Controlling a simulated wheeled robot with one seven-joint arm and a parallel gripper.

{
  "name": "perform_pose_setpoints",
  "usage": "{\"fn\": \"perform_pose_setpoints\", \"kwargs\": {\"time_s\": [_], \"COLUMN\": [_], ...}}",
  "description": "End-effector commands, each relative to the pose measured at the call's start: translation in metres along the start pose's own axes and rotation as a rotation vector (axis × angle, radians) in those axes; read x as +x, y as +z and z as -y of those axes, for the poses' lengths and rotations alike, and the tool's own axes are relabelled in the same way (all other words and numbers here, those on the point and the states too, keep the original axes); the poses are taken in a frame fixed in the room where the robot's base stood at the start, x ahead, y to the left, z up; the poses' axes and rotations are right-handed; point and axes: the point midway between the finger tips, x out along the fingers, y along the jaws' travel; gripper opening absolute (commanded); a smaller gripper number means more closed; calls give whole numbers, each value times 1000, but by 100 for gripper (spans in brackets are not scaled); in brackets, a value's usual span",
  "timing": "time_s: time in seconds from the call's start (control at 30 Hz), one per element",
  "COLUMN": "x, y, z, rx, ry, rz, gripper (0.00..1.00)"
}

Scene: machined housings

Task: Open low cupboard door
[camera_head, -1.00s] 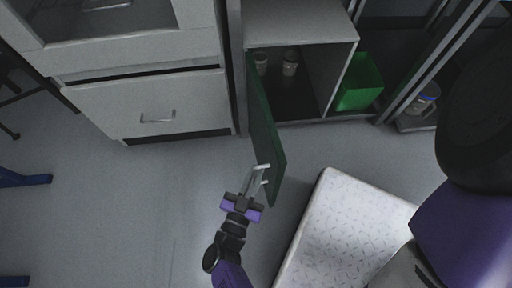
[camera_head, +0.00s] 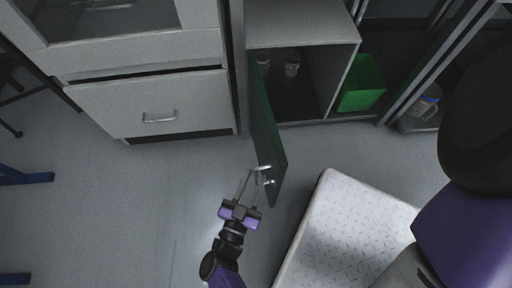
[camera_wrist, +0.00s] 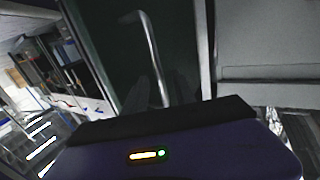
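The low cupboard's dark green door (camera_head: 265,130) stands swung well out from the cupboard (camera_head: 298,28), about square to its front. A pale metal bar handle (camera_head: 268,182) sits near the door's free edge. The handle also shows upright against the dark door in the wrist view (camera_wrist: 152,55). My gripper (camera_head: 254,172) is at the left of the door, by the handle. Its two thin fingers are apart, and the handle does not appear clamped. Whether a fingertip touches the handle is hard to tell.
Inside the cupboard stand two small containers (camera_head: 291,66). A green bin (camera_head: 362,84) is to its right, and a jug (camera_head: 426,104) stands further right. A grey drawer unit (camera_head: 150,105) is at the left. The floor left of my arm is clear. My white base top is at lower right.

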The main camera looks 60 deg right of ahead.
Motion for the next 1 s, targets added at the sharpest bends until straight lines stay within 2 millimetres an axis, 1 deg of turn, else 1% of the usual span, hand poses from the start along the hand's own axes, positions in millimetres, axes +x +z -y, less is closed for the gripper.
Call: {"fn": "perform_pose_setpoints", "kwargs": {"time_s": [0.03,0.2,0.3,0.4,0.5,1.0], "x": [-10,-37,-48,-56,-58,-58], "y": [-1,0,0,0,0,0], "z": [0,0,0,0,0,0], "rx": [0,-1,-2,-1,-1,-1], "ry": [-2,-2,-1,-1,0,0], "rz": [3,2,2,1,0,0], "gripper": [32,32,32,32,32,32]}}
